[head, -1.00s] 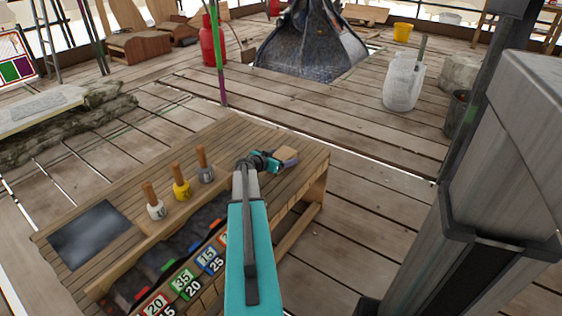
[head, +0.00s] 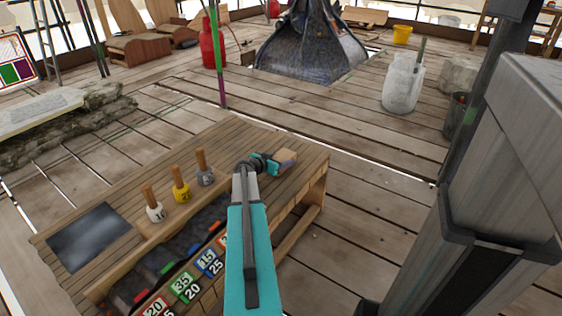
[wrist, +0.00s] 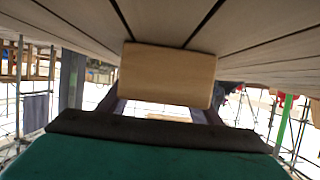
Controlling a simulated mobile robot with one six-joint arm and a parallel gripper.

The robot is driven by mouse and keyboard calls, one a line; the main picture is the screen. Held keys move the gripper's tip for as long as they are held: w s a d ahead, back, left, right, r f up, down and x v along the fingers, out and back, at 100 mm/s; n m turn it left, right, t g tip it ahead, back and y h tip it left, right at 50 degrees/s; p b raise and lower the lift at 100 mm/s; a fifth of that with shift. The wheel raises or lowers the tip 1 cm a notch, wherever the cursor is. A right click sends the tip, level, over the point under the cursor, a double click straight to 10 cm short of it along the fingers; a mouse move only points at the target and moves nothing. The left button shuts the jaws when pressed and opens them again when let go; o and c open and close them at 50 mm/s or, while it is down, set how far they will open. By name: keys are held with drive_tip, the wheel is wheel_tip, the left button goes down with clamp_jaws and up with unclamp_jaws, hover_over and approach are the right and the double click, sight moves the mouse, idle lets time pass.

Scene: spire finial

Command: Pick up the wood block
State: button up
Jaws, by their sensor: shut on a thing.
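The wood block (head: 286,156) is a small pale tan block at the right end of the wooden workbench in the head view. My gripper (head: 279,163) is at the block and shut on it. In the wrist view the wood block (wrist: 168,75) fills the middle, between the dark fingers of my gripper (wrist: 165,108), with the bench boards close by along the top of the picture. I cannot tell whether the block still touches the bench. My arm hides part of the bench front in the head view.
The workbench (head: 110,185) holds a row of wooden-handled stamps, one of them yellow (head: 181,190), and a dark plate (head: 90,235) at left. Numbered cards (head: 185,286) line its front. A white container (head: 402,82) stands on the plank floor beyond. The bench top around the block is clear.

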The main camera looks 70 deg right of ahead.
sight(282, 158)
drive_tip(key=shift+r, duration=0.5)
wheel_tip(282, 158, up, 3)
drive_tip(key=shift+s+a+f+p, duration=0.1)
drive_tip(key=shift+a+p, duration=0.05)
drive_tip(key=shift+p, duration=0.5)
drive_tip(key=s+a, duration=0.2)
drive_tip(key=a, duration=0.2)
drive_tip(key=s+a, duration=0.2)
drive_tip(key=a, duration=0.3)
drive_tip(key=s+a+r+p, duration=0.1)
drive_tip(key=s+a, duration=0.1)
drive_tip(key=a, duration=0.3)
drive_tip(key=shift+a+r, duration=0.1)
drive_tip(key=shift+a, duration=0.1)
